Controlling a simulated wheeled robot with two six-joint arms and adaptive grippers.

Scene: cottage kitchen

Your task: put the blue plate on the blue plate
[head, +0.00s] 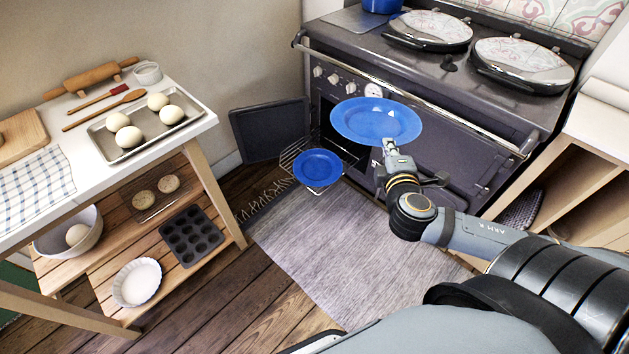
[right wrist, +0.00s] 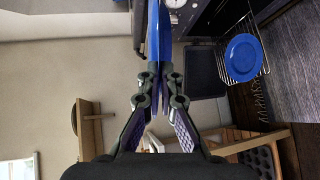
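One blue plate (head: 376,121) is held up in front of the stove by my right gripper (head: 390,146). The gripper is shut on the plate's near rim; the plate shows edge-on in the right wrist view (right wrist: 153,40). The other blue plate (head: 318,168) lies on a wire oven rack pulled out of the open oven. It also shows in the right wrist view (right wrist: 243,58). The held plate is above and to the right of the plate on the rack, apart from it. My left gripper is not in view.
The wire rack (head: 290,160) sticks out beside the open oven door (head: 268,130). The dark stove (head: 450,130) stands behind the held plate. A wooden worktable with a baking tray (head: 190,113) of dough balls is at left. A grey rug (head: 310,240) covers clear floor.

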